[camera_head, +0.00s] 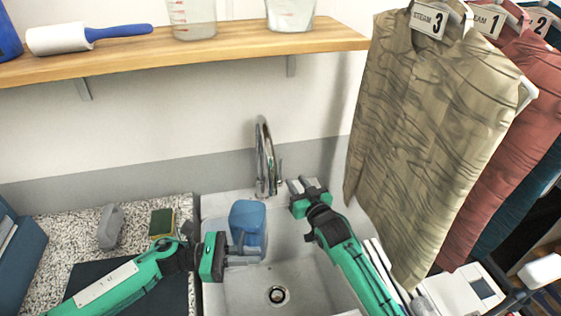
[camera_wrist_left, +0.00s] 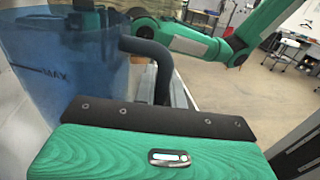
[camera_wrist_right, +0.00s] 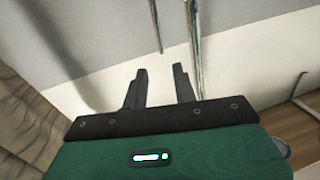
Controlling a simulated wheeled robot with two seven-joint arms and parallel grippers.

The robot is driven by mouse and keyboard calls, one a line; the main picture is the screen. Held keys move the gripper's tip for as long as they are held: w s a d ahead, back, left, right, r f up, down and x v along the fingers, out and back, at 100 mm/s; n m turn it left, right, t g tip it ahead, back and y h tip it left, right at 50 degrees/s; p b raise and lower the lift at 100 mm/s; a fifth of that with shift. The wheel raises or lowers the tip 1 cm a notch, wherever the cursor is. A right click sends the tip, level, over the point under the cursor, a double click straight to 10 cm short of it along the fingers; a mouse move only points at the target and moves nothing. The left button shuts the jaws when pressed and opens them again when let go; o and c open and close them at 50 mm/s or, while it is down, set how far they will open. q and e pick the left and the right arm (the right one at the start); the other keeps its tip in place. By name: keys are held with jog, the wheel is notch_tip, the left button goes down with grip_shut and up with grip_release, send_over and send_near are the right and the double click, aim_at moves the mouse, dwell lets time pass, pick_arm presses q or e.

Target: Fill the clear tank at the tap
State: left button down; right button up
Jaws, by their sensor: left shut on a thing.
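A translucent blue tank (camera_head: 248,222) with a dark handle is over the sink, just below and left of the tap's spout. In the left wrist view the tank (camera_wrist_left: 75,65) shows a MAX line; I cannot tell how much water is in it. My left gripper (camera_head: 243,254) is shut on the tank's handle. The chrome tap (camera_head: 262,150) rises at the back of the sink (camera_head: 300,275). No stream of water shows. My right gripper (camera_head: 306,190) is empty beside the tap, to its right. In the right wrist view its fingers (camera_wrist_right: 159,82) are apart.
A wooden shelf (camera_head: 190,48) above holds a lint roller (camera_head: 60,38) and two measuring jugs. Patterned shirts (camera_head: 430,120) hang close on the right. A sponge (camera_head: 161,223) and a grey object (camera_head: 110,227) are on the speckled counter at left.

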aim_at(281, 162)
jog(key=x, duration=1.2)
jog(key=shift+s, duration=0.1)
grip_shut()
